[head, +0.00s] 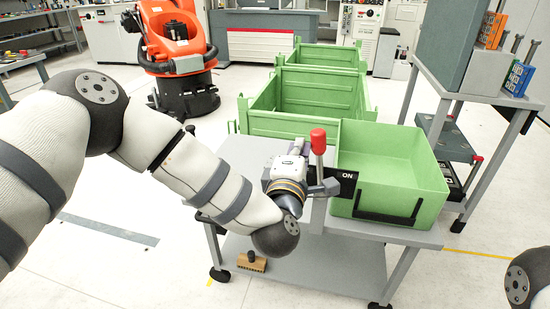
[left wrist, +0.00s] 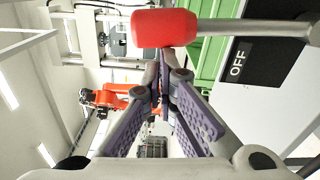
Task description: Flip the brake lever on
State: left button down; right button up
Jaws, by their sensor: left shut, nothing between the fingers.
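The brake lever has a red knob (head: 318,141) on a grey shaft and stands upright at the cart's table edge in the head view. An ON label (head: 347,175) is right of its base. In the left wrist view the red knob (left wrist: 165,28) fills the top middle, its shaft runs right, and a black OFF label (left wrist: 238,62) lies below the shaft. My left gripper (head: 297,147) is just left of the lever, its fingers largely hidden in the head view. Its purple fingers (left wrist: 162,75) are shut and empty beside the knob; contact is unclear. My right gripper is out of view.
A green bin (head: 390,205) stands on the cart (head: 300,262) right of the lever. Larger green crates (head: 310,100) are behind. A grey rack (head: 470,85) stands at the right, an orange robot arm (head: 178,50) at the back. A brush (head: 251,262) lies below.

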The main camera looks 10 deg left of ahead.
pick_arm(q)
jog(key=d+m+p, duration=0.1)
jog(key=d+m, duration=0.5)
jog(key=d, duration=0.3)
jog(key=shift+d+r, duration=0.3)
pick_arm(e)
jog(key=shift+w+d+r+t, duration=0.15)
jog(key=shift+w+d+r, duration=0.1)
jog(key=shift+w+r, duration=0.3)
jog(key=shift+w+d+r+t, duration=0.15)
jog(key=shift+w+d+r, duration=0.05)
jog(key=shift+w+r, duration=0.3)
pick_arm(q)
jog(key=shift+w, duration=0.1)
